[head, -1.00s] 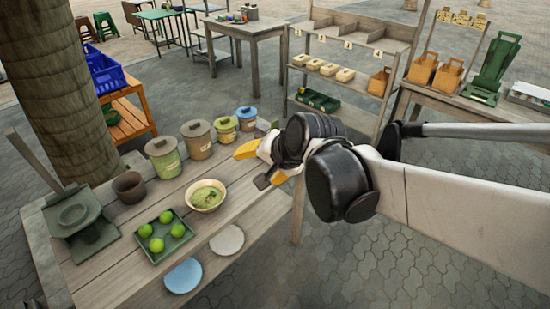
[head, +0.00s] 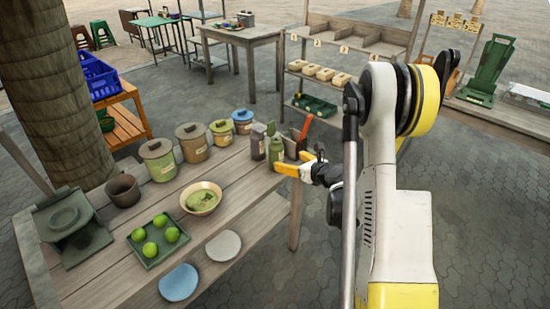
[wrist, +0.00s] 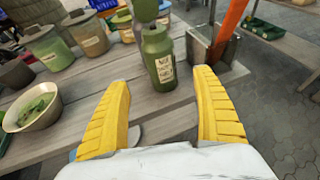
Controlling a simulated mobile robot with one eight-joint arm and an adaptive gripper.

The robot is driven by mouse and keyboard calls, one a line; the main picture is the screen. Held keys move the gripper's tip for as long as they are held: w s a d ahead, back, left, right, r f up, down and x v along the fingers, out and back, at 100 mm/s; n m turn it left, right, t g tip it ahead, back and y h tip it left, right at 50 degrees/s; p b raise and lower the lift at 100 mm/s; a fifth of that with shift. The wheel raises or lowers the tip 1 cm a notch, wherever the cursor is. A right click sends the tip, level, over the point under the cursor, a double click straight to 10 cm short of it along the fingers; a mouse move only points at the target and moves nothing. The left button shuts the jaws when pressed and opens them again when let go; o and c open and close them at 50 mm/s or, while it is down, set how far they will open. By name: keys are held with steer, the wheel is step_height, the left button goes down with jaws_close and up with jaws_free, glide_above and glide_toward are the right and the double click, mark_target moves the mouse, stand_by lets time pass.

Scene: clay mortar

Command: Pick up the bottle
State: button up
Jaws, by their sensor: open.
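A green bottle (head: 276,150) with a pale label stands upright near the right end of the wooden table. In the wrist view the bottle (wrist: 157,62) stands just beyond and between the yellow fingertips. My gripper (head: 292,163) is open and empty beside the bottle in the head view. The fingers are spread wide in the wrist view (wrist: 162,82), with a gap between them and the bottle.
A grey metal holder (wrist: 201,48) with an orange-handled tool (wrist: 230,22) stands close right of the bottle. A dark bottle (head: 258,142) is close by. Lidded pots (head: 159,160), a bowl (head: 201,198) and a tray of green fruit (head: 146,256) sit leftward.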

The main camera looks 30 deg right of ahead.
mark_target(276, 153)
steer(key=x, duration=0.4)
steer(key=shift+w+f, duration=0.15)
steer(key=x, duration=0.2)
steer(key=b+x, duration=0.1)
steer(key=x, duration=0.1)
steer(key=r+b+x, duration=0.1)
steer(key=x, duration=0.1)
steer(key=shift+w, duration=0.2)
steer(key=c, duration=1.3)
